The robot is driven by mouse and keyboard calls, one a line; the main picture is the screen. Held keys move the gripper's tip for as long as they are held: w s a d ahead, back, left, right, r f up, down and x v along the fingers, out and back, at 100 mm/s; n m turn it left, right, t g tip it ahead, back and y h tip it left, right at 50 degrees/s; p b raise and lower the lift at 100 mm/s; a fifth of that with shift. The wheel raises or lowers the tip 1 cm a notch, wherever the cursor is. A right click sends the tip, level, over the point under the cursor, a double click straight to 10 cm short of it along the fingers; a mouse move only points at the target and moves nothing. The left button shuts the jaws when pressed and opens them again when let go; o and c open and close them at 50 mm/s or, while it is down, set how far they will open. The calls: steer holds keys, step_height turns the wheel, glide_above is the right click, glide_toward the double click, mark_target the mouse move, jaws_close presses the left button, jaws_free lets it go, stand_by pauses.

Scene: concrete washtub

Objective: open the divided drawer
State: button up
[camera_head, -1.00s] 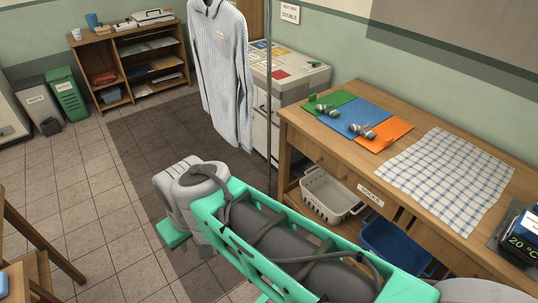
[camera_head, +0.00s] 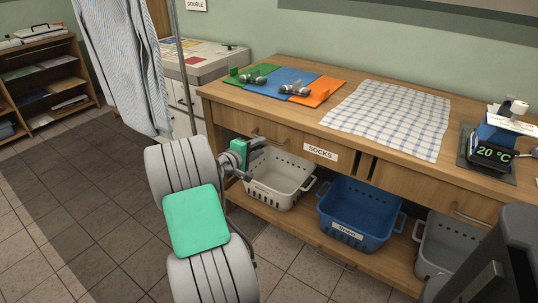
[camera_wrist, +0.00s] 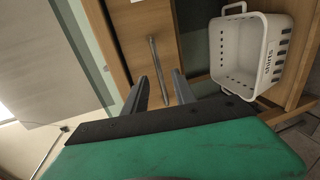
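The wooden table has a left drawer (camera_head: 282,139) with a metal bar handle (camera_head: 264,137), left of the "SOCKS" label; the drawer looks shut, so any dividers inside are hidden. A second drawer front with a handle (camera_head: 470,216) is at the right, and it also looks shut. My gripper (camera_head: 256,149) is at the left drawer front, close to its handle. In the wrist view, its two grey fingers (camera_wrist: 160,88) are apart and empty. The long bar handle (camera_wrist: 158,70) lies ahead, roughly in line with the gap between them; contact cannot be told.
On the lower shelf stand a white basket (camera_head: 279,180), a blue basket (camera_head: 357,213) and a grey basket (camera_head: 447,247). A hanging striped shirt (camera_head: 125,65) and a pole (camera_head: 181,60) are at the left. A checked cloth (camera_head: 388,115) lies on the tabletop.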

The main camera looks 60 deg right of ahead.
mark_target(270, 141)
steer(key=b+x, duration=0.1)
steer(key=x, duration=0.6)
steer(key=shift+d+r, duration=0.1)
steer(key=shift+r, duration=0.05)
steer(key=shift+c, duration=0.4)
jaws_close()
stand_by(0.7)
